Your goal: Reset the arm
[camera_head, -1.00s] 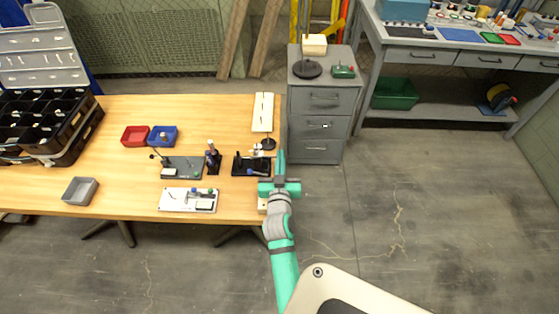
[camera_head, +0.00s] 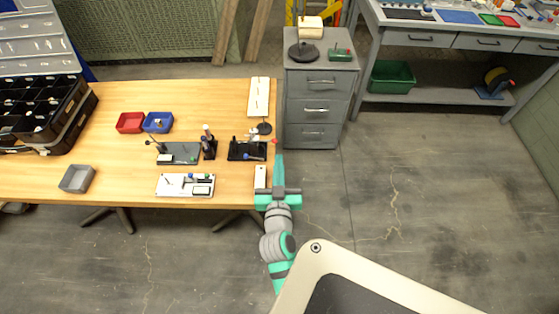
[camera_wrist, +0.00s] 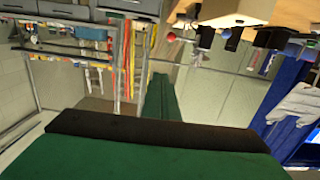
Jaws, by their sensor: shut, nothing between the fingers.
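My gripper (camera_head: 279,162) is green and grey and points away from my body, just off the right edge of the wooden table (camera_head: 225,100). Its fingers are shut together with nothing between them. In the wrist view the shut green fingers (camera_wrist: 162,98) point into open space. The arm behind the gripper is bent, over bare floor. A small pale block (camera_head: 260,177) lies at the table's right edge, close to the left of the gripper.
The table holds a black fixture (camera_head: 246,151), a white board (camera_head: 185,185), red (camera_head: 130,122) and blue (camera_head: 158,122) bins and a grey bin (camera_head: 77,178). A grey drawer cabinet (camera_head: 320,95) stands beyond the gripper. The floor to the right is clear.

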